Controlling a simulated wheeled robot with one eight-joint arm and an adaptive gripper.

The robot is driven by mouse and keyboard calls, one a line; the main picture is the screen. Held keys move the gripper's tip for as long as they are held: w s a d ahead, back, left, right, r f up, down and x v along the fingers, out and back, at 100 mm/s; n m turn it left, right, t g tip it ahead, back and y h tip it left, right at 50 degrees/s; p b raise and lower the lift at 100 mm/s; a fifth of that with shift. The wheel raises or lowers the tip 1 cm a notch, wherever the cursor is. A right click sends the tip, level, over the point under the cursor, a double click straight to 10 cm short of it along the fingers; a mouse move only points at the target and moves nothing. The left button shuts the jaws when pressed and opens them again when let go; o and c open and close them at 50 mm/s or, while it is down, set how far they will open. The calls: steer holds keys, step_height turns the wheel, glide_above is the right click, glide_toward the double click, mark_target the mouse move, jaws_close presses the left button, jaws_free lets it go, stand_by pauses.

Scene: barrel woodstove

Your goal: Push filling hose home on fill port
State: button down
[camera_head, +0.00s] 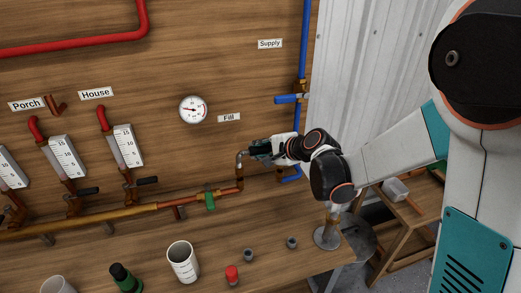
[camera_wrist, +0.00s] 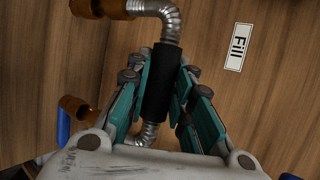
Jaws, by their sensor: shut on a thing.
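The silver corrugated filling hose has a black sleeve (camera_wrist: 157,90) at its middle. My gripper (camera_head: 256,149) is shut on this sleeve, which lies between its teal fingers in the wrist view. One hose end (camera_head: 239,160) bends down to a copper pipe fitting (camera_head: 239,182), and in the wrist view it meets the copper fitting (camera_wrist: 113,8) at the top. The other end (camera_wrist: 149,135) curves behind my gripper body and is partly hidden. A second copper fitting (camera_wrist: 76,107) shows at the left; whether the hose touches it cannot be told.
The wooden panel carries a Fill label (camera_head: 229,117), a gauge (camera_head: 193,109) and a blue supply pipe with valve (camera_head: 290,99) close to my gripper. A copper manifold (camera_head: 125,212) with a green-handled valve (camera_head: 209,200) runs lower left. Cups and small parts stand on the bench.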

steer(key=shift+f+b, duration=0.9)
steer(key=shift+f, duration=0.2)
steer(key=c, duration=1.3)
jaws_free()
steer(key=shift+c, duration=0.2)
steer(key=shift+r, duration=0.15)
steer(key=p+v, duration=0.2)
steer(key=v, duration=0.4)
steer(key=shift+d, duration=0.1)
